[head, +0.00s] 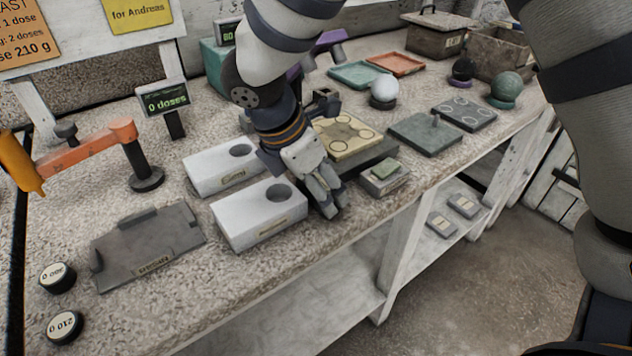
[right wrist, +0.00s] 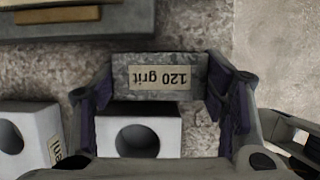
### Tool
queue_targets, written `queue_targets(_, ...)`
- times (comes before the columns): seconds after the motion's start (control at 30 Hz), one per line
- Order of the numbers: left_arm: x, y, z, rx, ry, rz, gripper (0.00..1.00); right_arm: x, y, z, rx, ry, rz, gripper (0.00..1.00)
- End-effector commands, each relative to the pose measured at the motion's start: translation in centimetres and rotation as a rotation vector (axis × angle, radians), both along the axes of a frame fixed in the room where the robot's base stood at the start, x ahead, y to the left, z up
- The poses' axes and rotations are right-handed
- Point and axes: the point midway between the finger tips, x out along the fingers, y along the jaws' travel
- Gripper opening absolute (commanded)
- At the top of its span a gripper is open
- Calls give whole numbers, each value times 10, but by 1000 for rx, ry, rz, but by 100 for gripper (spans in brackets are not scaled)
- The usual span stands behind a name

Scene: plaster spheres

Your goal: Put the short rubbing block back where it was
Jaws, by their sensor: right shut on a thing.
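My right gripper (head: 328,208) points down beside the front white holed block in the head view. In the right wrist view it is shut on a grey rubbing block (right wrist: 160,70) with a pale label reading "120 grit", upside down in the picture. A finger stands at each end of the block. In the head view the held block is mostly hidden by the gripper, and its height over the bench is unclear. My left gripper is not in view.
Two white holed blocks (head: 214,172) (head: 252,228) lie left of the gripper. A grey labelled plate (head: 150,246), a tan board with rings (head: 347,137) and a grey slab (head: 425,133) lie on the bench. Low blocks (head: 441,225) lie on the shelf below.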

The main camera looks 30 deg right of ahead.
Motion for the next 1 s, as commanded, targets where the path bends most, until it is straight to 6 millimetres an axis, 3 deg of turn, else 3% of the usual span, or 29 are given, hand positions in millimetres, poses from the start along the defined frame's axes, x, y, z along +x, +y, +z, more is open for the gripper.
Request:
queue_targets(0.07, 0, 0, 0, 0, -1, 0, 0, 0, 0, -2, -1, 0, 0, 30)
queue_targets(0.1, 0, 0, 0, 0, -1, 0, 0, 0, 0, -2, -1, 0, 0, 73)
queue_targets(0.17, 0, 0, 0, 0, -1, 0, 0, 0, 0, -2, -1, 0, 0, 86)
queue_targets(0.53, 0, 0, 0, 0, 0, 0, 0, 0, 0, 2, 1, 0, -1, 86)
queue_targets(0.8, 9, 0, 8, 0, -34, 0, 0, -2, 26, 67, 1, -10, 0, 86)
queue_targets(1.0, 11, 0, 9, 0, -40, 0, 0, -4, 42, 102, -1, -1, -1, 86)
